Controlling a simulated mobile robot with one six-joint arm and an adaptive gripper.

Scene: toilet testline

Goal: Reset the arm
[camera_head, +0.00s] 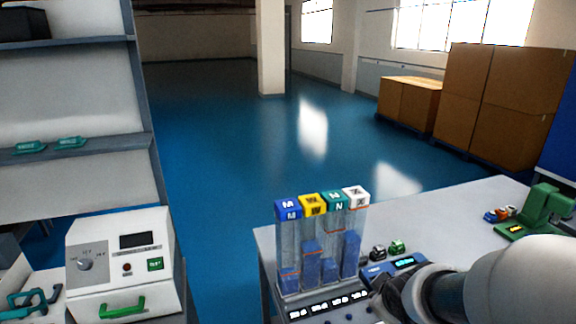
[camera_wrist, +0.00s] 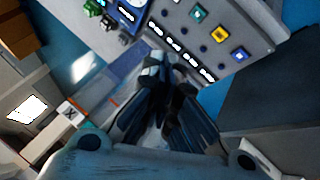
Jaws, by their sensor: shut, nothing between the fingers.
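My arm reaches in from the lower right of the head view, its pale link over the grey table. My gripper (camera_wrist: 165,66) is in the middle of the wrist view, its dark fingers together with nothing between them. It points toward a grey control panel (camera_wrist: 182,25) with white labels and teal, yellow and blue buttons. In the head view the dark gripper (camera_head: 385,298) is low at the panel's right side, partly hidden by the frame edge and my arm. I cannot tell whether it touches the panel.
Clear tubes with blue, yellow, green and white caps (camera_head: 322,204) stand left of my gripper. A blue device (camera_head: 395,267) and small dark and green parts (camera_head: 388,249) lie close by. A green machine (camera_head: 545,212) stands at right. A white tester (camera_head: 122,265) stands left.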

